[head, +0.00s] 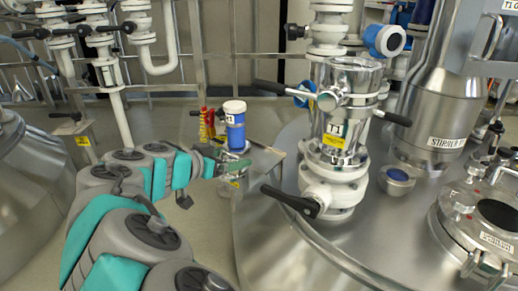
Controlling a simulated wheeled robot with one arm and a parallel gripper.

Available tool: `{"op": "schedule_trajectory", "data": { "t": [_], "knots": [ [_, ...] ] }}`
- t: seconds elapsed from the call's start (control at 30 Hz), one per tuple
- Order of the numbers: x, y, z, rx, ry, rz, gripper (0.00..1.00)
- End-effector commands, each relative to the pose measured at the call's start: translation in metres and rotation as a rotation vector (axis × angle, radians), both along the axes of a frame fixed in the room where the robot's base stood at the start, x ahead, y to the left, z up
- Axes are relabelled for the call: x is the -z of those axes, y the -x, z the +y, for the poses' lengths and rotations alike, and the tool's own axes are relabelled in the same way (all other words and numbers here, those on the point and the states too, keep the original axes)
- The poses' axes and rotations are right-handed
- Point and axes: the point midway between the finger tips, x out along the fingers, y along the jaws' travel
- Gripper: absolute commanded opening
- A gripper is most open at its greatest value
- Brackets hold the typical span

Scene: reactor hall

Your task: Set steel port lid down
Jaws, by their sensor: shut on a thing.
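My gripper (218,160) is at the end of my grey and teal arm, left of the T1 reactor. It is shut on the steel port lid (235,163), a small shiny piece just below a blue bottle in the picture. The gripper's fingers are small here and partly hidden, so the exact grip and the lid's tilt are unclear. I cannot tell whether the lid touches anything beneath it.
The blue bottle with a white cap (235,122) stands beside red and yellow items (207,124). The T1 port fitting (338,130) rises from the steel reactor top (300,245), its black handle (290,202) sticking out leftward. A small blue-centred fitting (397,181) and a round hatch (485,215) are further right.

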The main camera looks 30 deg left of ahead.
Motion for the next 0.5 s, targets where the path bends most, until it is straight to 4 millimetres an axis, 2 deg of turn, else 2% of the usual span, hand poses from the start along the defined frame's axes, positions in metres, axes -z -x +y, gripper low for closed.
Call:
{"op": "schedule_trajectory", "data": {
  "t": [0.03,0.3,0.5],
  "knots": [
    [0.002,-0.013,-0.002,0.003,0.001,0.004,0.08],
    [0.001,-0.079,-0.008,0.000,-0.003,0.003,0.08],
    [0.001,-0.117,-0.013,0.000,-0.001,0.003,0.08]
  ]
}}
